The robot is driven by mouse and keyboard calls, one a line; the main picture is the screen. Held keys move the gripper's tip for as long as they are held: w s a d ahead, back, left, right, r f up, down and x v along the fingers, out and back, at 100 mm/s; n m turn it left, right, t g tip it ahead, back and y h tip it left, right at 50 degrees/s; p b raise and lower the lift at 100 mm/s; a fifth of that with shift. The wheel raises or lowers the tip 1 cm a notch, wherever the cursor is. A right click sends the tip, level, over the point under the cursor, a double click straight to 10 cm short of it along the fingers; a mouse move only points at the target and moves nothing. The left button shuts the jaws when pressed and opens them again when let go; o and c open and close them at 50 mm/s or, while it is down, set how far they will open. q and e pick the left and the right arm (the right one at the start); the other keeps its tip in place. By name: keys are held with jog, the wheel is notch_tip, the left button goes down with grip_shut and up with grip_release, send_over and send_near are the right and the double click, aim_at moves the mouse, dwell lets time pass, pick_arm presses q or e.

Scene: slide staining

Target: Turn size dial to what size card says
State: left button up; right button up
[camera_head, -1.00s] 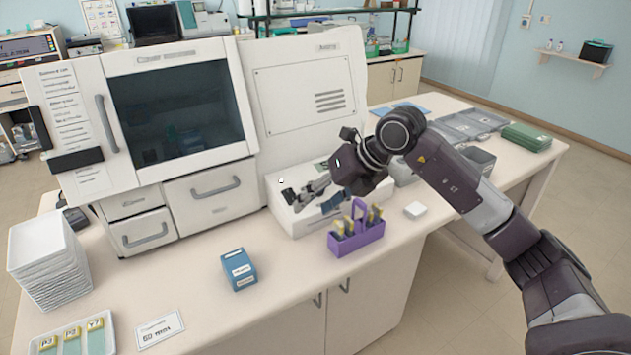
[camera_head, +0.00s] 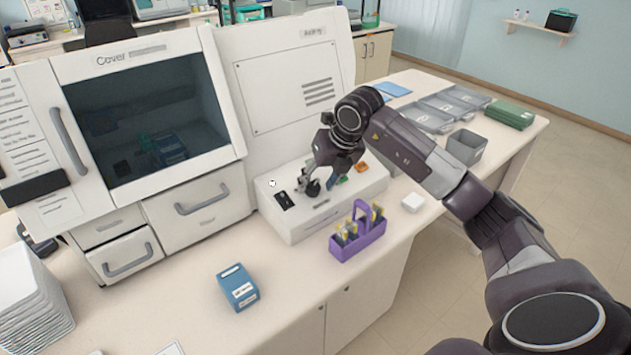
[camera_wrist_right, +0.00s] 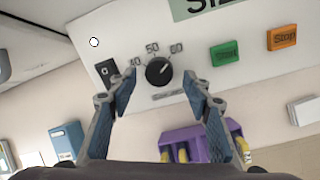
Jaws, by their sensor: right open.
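The size dial is a black knob (camera_wrist_right: 159,71) on a white panel, with 40, 50 and 60 printed around its top. Its light pointer mark leans to the upper right, towards the 60 side. In the head view the dial (camera_head: 313,188) is on the low white box in front of the machine. My right gripper (camera_wrist_right: 160,98) is open, its blue-padded fingers either side of the dial's lower area and apart from it in the picture. Only a corner of a white card (camera_head: 170,349) shows at the bottom edge of the head view; its text is out of view. My left gripper is not in view.
A black switch (camera_wrist_right: 107,72) is left of the dial; green Start (camera_wrist_right: 225,53) and orange Stop (camera_wrist_right: 281,37) buttons are right. A purple slide rack (camera_head: 358,243) stands in front of the box, near a blue box (camera_head: 238,288) and a small white block (camera_head: 412,203).

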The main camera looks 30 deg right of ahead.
jog(key=shift+x, duration=0.8)
jog(key=shift+s, duration=0.1)
jog(key=c, duration=1.1)
jog(key=shift+c, duration=0.2)
